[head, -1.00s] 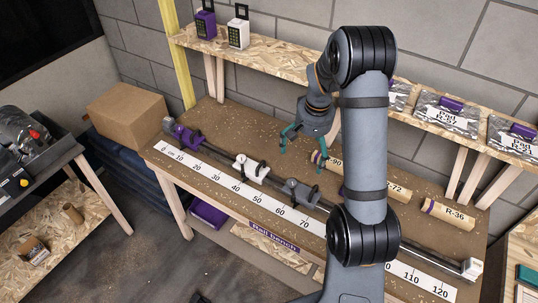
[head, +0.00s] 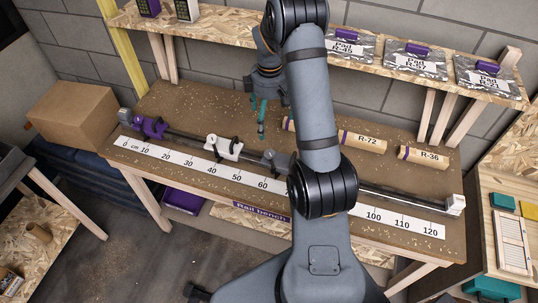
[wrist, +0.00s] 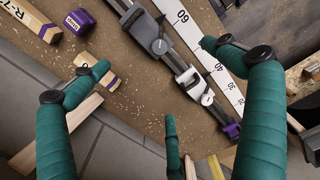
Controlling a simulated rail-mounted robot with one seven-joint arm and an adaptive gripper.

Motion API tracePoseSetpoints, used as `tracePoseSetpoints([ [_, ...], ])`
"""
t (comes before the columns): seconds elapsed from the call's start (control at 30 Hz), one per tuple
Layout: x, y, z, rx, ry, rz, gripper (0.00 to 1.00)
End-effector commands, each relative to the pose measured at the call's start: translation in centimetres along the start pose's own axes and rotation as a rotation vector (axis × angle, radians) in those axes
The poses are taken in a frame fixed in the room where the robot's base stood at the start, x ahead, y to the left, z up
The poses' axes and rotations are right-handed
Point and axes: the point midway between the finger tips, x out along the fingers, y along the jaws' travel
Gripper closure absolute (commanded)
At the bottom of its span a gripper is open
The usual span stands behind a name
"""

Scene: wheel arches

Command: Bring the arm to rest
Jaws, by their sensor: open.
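Below the fingers the wrist view shows bare bench, the rail with a grey carriage (wrist: 158,46) and a white carriage (wrist: 193,83), and a tube end with a purple band (wrist: 108,82).
The shelf (head: 365,62) with several labelled pads runs behind the arm. Tubes R-72 (head: 363,141) and R-36 (head: 425,155) lie on the bench. A purple clamp (head: 150,127) sits at the rail's left end. A cardboard box (head: 70,112) stands left; a side table (head: 505,225) stands right.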

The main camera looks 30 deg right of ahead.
Motion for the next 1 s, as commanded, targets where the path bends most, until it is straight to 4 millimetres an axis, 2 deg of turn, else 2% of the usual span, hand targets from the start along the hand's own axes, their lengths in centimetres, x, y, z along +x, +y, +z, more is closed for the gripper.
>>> tracePoseSetpoints([
  [0.03, 1.6, 0.0, 0.1, 0.002, -0.001, -0.001, 0.0],
  [0.2, 5.1, 0.0, 0.1, 0.004, -0.001, -0.002, 0.0],
  [0.4, 7.6, 0.0, 0.0, 0.004, 0.0, -0.001, 0.0],
  [1.0, 7.6, 0.0, 0.1, 0.004, 0.0, 0.0, 0.0],
])
